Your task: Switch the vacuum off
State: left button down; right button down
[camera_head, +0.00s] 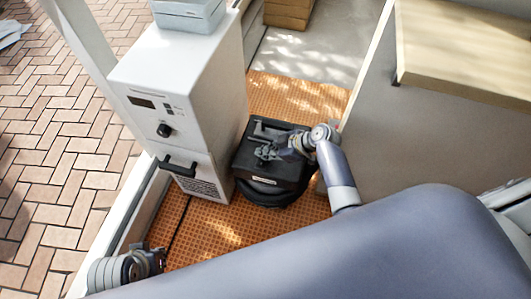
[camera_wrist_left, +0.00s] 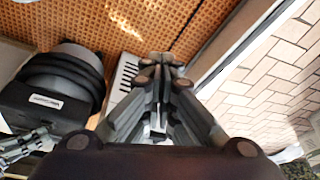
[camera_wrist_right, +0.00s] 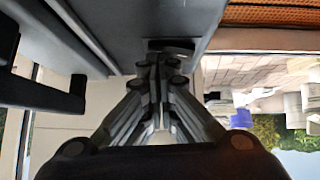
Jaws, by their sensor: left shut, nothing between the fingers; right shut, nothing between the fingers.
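The vacuum (camera_head: 265,190) is a dark, box-shaped unit with a rounded black lower part. It stands on the orange patterned floor beside a white cabinet, and it also shows at the left of the left wrist view (camera_wrist_left: 45,100). My right gripper (camera_head: 266,149) is shut and empty at the top of the vacuum; I cannot tell whether it touches. In the right wrist view its fingertips (camera_wrist_right: 163,62) are close to a small dark part (camera_wrist_right: 172,46) on a grey surface. My left gripper (camera_head: 160,260) is shut and empty, low at the left, apart from the vacuum.
The white cabinet (camera_head: 185,75) has a display, a dark knob (camera_head: 165,130) and a black handle (camera_head: 177,167). A grey counter with a wooden top (camera_head: 470,50) stands at the right. Brown boxes (camera_head: 288,12) lie at the back. Orange floor (camera_head: 300,95) is clear behind the vacuum.

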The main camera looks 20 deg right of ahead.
pick_arm(q)
jog(key=shift+f, duration=0.2)
pick_arm(e)
jog(key=shift+s+a, duration=0.15)
jog(key=shift+s+a+p, duration=0.2)
jog(key=shift+s+p, duration=0.2)
jog(key=shift+s+a, duration=0.15)
jog(key=shift+s, duration=0.05)
pick_arm(q)
jog(key=x, duration=0.4)
jog(key=shift+s+d, duration=0.1)
jog(key=shift+s, duration=0.2)
pick_arm(e)
jog(key=shift+r, duration=0.15)
